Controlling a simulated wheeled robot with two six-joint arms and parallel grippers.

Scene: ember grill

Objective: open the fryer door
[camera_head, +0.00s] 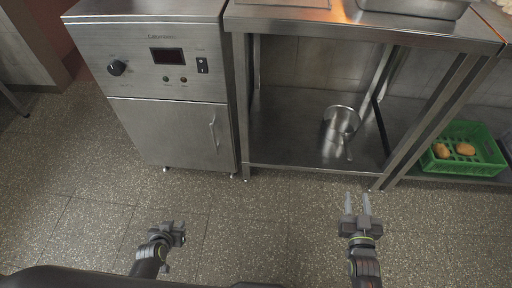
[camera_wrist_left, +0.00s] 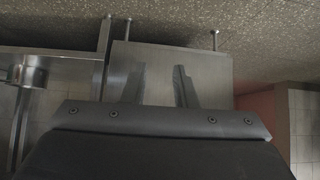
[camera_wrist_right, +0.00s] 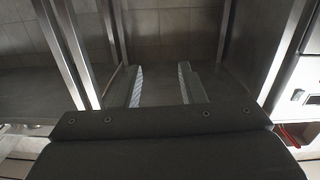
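The fryer (camera_head: 165,85) is a steel cabinet at the left of the head view, with a knob, a dark display and switches on its front panel. Its door (camera_head: 168,132) is below the panel and looks shut, with a vertical handle (camera_head: 213,132) near its right edge. My left gripper (camera_head: 181,232) is over the floor in front of the fryer, apart from the door. In the left wrist view its fingers (camera_wrist_left: 158,85) are spread with nothing between them. My right gripper (camera_head: 358,200) is open and empty in front of the steel table, right of the fryer; its fingers (camera_wrist_right: 160,84) show apart.
A steel table (camera_head: 350,28) with a lower shelf (camera_head: 280,135) stands right of the fryer. A metal pot (camera_head: 341,120) is on the shelf. A green crate (camera_head: 483,151) with bread-like items sits at far right. The speckled floor (camera_head: 250,225) before the fryer is clear.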

